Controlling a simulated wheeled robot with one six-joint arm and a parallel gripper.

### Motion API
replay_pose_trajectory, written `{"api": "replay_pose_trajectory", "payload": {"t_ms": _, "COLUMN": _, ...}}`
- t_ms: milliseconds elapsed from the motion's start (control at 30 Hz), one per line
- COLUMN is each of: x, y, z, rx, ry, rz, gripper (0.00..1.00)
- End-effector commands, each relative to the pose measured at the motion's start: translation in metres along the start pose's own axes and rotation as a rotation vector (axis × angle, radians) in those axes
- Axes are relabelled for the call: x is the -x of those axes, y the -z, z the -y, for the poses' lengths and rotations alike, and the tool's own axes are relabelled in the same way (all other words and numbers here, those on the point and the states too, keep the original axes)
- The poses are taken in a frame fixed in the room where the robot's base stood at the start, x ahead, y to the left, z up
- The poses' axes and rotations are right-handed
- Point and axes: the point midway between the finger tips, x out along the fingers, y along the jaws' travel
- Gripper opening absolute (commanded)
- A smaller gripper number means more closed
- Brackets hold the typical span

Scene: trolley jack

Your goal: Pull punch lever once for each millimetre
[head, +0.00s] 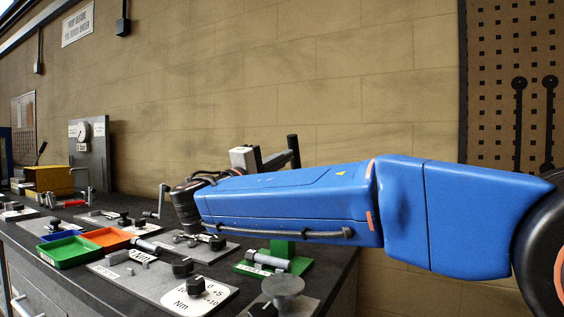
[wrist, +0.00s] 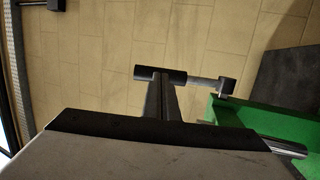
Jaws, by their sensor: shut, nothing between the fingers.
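The punch lever shows in the wrist view as a black grip (wrist: 142,73) on a grey rod that runs to a small block beside a green frame (wrist: 235,112). In the head view the upright black grip (head: 293,147) stands behind my blue arm, with the green base (head: 283,249) below. My arm hides most of the punch between them. My gripper (wrist: 166,88) is shut and empty, its dark fingers reaching to the grip. It also shows in the head view (head: 281,157). I cannot tell whether the fingertips touch the grip.
The dark bench (head: 345,255) carries a green tray (head: 70,252), an orange tray (head: 108,237) and a plate with a knob marked Nm (head: 182,290). A gauge panel (head: 88,145) and yellow block (head: 50,180) stand farther left. A pegboard (head: 500,60) hangs at right.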

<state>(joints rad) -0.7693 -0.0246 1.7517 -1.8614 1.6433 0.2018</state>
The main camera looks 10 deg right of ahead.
Motion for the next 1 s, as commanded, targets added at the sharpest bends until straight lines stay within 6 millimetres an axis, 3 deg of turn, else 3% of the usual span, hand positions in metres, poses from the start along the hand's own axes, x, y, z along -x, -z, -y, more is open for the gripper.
{"api": "replay_pose_trajectory", "payload": {"t_ms": 633, "x": -0.062, "y": 0.012, "z": -0.009, "rx": 0.087, "ry": 0.456, "rz": 0.002, "gripper": 0.00}}
{"api": "replay_pose_trajectory", "payload": {"t_ms": 1000, "x": -0.077, "y": 0.015, "z": -0.006, "rx": 0.089, "ry": 0.452, "rz": 0.001, "gripper": 0.00}}
